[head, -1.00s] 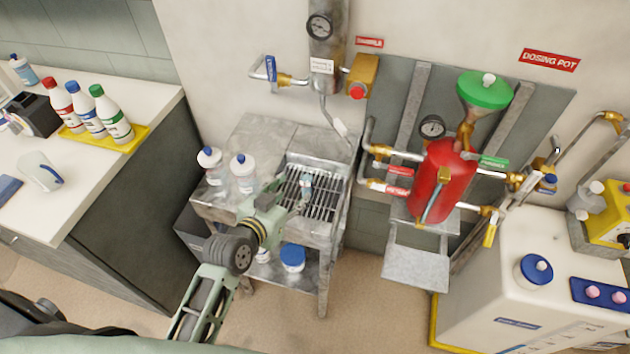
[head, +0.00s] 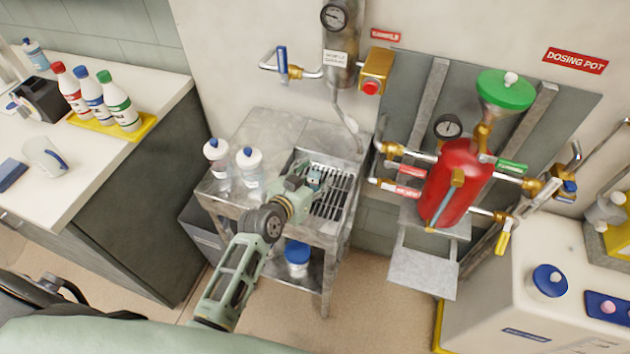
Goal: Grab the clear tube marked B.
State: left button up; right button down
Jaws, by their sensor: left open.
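A small pale item with a bluish part (head: 314,178) is on the slotted grate of the metal stand. It may be a clear tube, but it is too small for me to read any letter. My left gripper (head: 304,184) is open and over the left part of the grate, right beside this item. The gripper partly covers it, and I cannot tell whether they touch. My right gripper is out of view.
Two clear bottles with white-and-blue caps (head: 249,166) stand on the stand (head: 272,135), left of my gripper. A sample pipe (head: 346,112) comes down behind the grate (head: 336,200). A red dosing pot (head: 455,183) is to the right.

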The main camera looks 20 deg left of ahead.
pick_arm(q)
jog(key=shift+w+f, duration=0.1)
jog(key=shift+w, duration=0.15)
jog(key=shift+s, duration=0.1)
jog(key=shift+c, duration=0.5)
jog(key=c, duration=1.1)
grip_shut()
